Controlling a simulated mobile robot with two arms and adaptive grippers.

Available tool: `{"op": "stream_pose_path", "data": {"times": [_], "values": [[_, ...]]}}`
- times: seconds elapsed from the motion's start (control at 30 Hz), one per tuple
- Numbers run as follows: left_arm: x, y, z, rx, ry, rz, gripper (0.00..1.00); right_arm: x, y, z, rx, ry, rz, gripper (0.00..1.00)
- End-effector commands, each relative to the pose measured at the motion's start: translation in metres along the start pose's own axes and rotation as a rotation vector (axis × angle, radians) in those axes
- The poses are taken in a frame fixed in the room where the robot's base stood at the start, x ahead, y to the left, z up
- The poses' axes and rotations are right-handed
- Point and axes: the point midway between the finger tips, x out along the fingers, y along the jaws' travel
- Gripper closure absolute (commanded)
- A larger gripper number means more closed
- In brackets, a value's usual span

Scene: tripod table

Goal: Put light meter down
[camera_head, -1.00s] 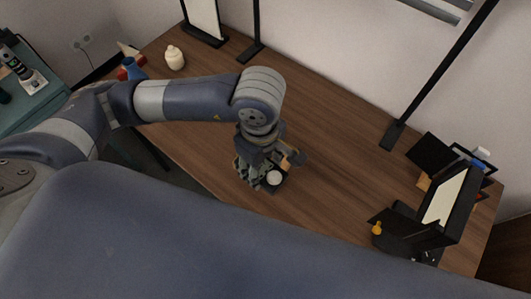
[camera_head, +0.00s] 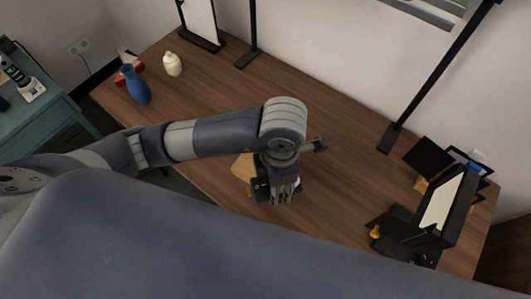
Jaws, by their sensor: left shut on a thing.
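My left gripper (camera_head: 283,192) points down over the front middle of the brown wooden table (camera_head: 335,195). It is shut on the light meter, which is mostly hidden behind the fingers. Only a small pale bit, likely its white dome (camera_head: 297,181), shows at the right of the fingers. I cannot tell whether the meter touches the table top. My right gripper is not in view.
A tan block-like thing (camera_head: 243,167) shows just left of the gripper. A blue vase (camera_head: 134,84) and a cream jar (camera_head: 172,64) stand at the back left. A black-framed box (camera_head: 437,212) and a yellow knob-like thing (camera_head: 375,232) are at the right. The table's middle right is clear.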

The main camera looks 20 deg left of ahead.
Motion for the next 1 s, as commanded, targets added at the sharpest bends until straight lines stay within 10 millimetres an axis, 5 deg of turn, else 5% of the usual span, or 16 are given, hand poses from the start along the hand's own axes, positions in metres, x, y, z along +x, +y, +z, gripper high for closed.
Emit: {"op": "stream_pose_path", "data": {"times": [0.2,0.4,0.8,1.0], "values": [[0.003,0.059,-0.003,-0.005,0.004,0.0,0.78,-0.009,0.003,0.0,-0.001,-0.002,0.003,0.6],[0.007,0.092,-0.004,0.002,0.002,-0.001,0.78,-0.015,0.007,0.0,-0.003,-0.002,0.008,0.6],[0.043,0.097,-0.004,0.003,0.001,-0.003,0.78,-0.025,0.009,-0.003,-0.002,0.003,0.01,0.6],[0.044,0.098,-0.003,0.004,-0.001,-0.001,0.78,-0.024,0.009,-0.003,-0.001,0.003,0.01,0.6]]}}
